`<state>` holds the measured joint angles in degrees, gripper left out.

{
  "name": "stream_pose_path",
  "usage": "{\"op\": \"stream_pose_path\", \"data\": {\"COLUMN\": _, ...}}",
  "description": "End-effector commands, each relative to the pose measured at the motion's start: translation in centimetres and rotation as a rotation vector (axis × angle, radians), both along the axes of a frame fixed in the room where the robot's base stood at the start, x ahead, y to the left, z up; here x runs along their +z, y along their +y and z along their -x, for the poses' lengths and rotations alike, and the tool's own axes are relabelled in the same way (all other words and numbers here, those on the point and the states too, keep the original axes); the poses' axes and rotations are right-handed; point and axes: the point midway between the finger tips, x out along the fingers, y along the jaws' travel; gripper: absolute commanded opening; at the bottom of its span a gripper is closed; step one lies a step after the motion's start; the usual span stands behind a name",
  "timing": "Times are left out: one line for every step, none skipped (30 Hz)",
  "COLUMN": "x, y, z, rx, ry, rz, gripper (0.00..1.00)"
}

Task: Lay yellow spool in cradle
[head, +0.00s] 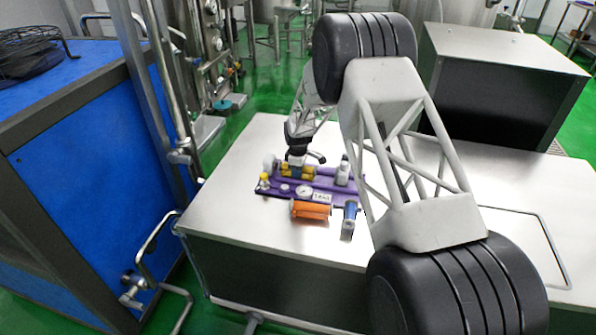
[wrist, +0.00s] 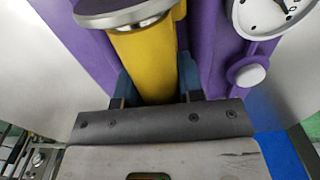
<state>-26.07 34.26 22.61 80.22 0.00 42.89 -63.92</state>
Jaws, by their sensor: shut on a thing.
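The yellow spool (head: 299,172) is at the back part of a purple board on the steel table. My gripper (head: 298,165) is directly above it. In the wrist view the yellow spool (wrist: 145,60) lies between the two dark blue fingers of my gripper (wrist: 156,82), which are shut on it. A grey metal flange caps its far end. The purple board (head: 262,191) also shows on both sides of the spool in the wrist view (wrist: 205,45). I cannot make out the cradle, or whether the spool touches it.
A white gauge (head: 304,191) is on the board, and a pale upright piece (head: 343,171) stands at its right. An orange spool (head: 311,209) and a blue spool (head: 349,219) are at the board's front side. The table (head: 228,215) is clear at the left.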

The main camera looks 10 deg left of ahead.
Motion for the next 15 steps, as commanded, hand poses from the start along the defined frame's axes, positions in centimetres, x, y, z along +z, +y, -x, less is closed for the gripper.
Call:
{"op": "stream_pose_path", "data": {"x": -0.08, "y": 0.01, "z": -0.01, "rx": 0.0, "ry": 0.0, "rz": 0.0, "gripper": 0.0}}
{"op": "stream_pose_path", "data": {"x": -0.15, "y": 0.01, "z": -0.01, "rx": 0.0, "ry": 0.0, "rz": 0.0, "gripper": 0.0}}
{"op": "stream_pose_path", "data": {"x": -0.24, "y": 0.01, "z": -0.01, "rx": 0.0, "ry": 0.0, "rz": 0.0, "gripper": 0.0}}
{"op": "stream_pose_path", "data": {"x": -0.24, "y": 0.0, "z": 0.0, "rx": 0.0, "ry": 0.0, "rz": 0.0, "gripper": 0.4}}
{"op": "stream_pose_path", "data": {"x": -0.23, "y": 0.0, "z": 0.01, "rx": 0.0, "ry": 0.0, "rz": 0.0, "gripper": 0.44}}
{"op": "stream_pose_path", "data": {"x": -0.23, "y": 0.0, "z": 0.01, "rx": 0.0, "ry": 0.0, "rz": 0.0, "gripper": 0.46}}
{"op": "stream_pose_path", "data": {"x": -0.23, "y": 0.0, "z": 0.01, "rx": 0.0, "ry": 0.0, "rz": 0.0, "gripper": 0.46}}
{"op": "stream_pose_path", "data": {"x": -0.23, "y": 0.0, "z": 0.01, "rx": 0.0, "ry": 0.0, "rz": 0.0, "gripper": 0.46}}
{"op": "stream_pose_path", "data": {"x": -0.23, "y": 0.0, "z": 0.01, "rx": 0.0, "ry": 0.0, "rz": 0.0, "gripper": 0.46}}
{"op": "stream_pose_path", "data": {"x": -0.23, "y": 0.0, "z": 0.01, "rx": 0.0, "ry": 0.0, "rz": 0.0, "gripper": 0.46}}
{"op": "stream_pose_path", "data": {"x": -0.23, "y": 0.0, "z": 0.01, "rx": 0.0, "ry": 0.0, "rz": 0.0, "gripper": 0.46}}
{"op": "stream_pose_path", "data": {"x": -0.22, "y": 0.0, "z": 0.01, "rx": 0.0, "ry": 0.0, "rz": 0.0, "gripper": 0.46}}
{"op": "stream_pose_path", "data": {"x": -0.22, "y": 0.0, "z": 0.01, "rx": 0.0, "ry": 0.0, "rz": 0.0, "gripper": 0.46}}
{"op": "stream_pose_path", "data": {"x": -0.19, "y": 0.0, "z": 0.0, "rx": 0.0, "ry": 0.0, "rz": 0.0, "gripper": 0.46}}
{"op": "stream_pose_path", "data": {"x": -0.14, "y": 0.0, "z": 0.0, "rx": 0.0, "ry": 0.0, "rz": 0.0, "gripper": 0.46}}
